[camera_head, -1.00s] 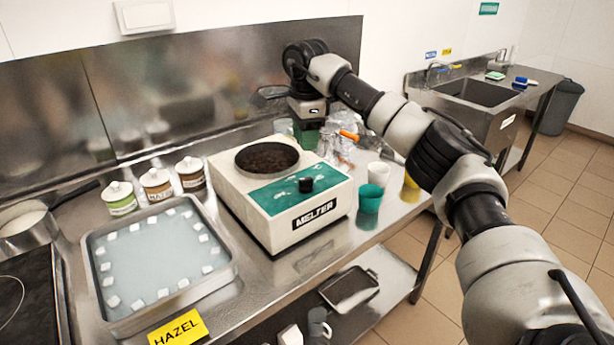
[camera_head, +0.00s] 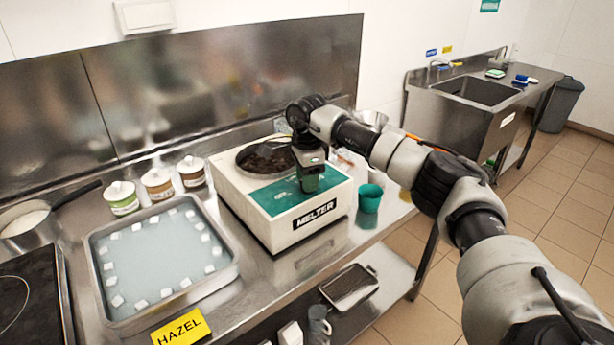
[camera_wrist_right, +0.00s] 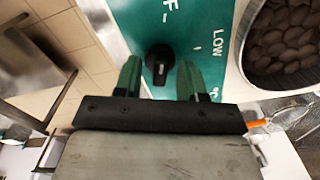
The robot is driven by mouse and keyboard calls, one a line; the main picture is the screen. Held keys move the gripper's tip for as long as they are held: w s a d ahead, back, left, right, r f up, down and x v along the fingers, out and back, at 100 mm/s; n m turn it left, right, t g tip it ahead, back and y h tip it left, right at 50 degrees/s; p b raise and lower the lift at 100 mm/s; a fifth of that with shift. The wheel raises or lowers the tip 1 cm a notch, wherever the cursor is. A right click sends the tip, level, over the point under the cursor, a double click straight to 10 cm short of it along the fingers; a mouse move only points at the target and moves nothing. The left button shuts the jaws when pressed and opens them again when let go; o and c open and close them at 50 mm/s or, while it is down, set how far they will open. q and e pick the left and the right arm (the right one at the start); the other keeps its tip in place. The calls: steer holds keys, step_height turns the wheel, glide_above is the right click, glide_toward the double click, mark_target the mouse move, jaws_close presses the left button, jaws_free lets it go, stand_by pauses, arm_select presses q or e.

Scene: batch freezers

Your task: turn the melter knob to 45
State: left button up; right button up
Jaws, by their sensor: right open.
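The melter (camera_head: 262,226) is a white box with a green top panel (camera_head: 275,200) and a round well of dark brown pieces (camera_head: 256,158). Its black knob (camera_wrist_right: 159,62) shows in the right wrist view, on the green panel beside the printed word LOW. In the head view my gripper hides the knob. My right gripper (camera_head: 310,187) is over the green panel, pointing down. In the wrist view its two green fingers (camera_wrist_right: 158,78) are apart, one on each side of the knob's near end; I cannot tell whether they touch it. My left gripper is not in view.
A tray with white cubes (camera_head: 232,268) and a yellow HAZEL label (camera_head: 180,328) lie left of the melter. Several lidded jars (camera_head: 157,184) stand behind the tray. A green cup (camera_head: 370,198) stands close to the melter's right side.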

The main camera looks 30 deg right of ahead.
jaws_close()
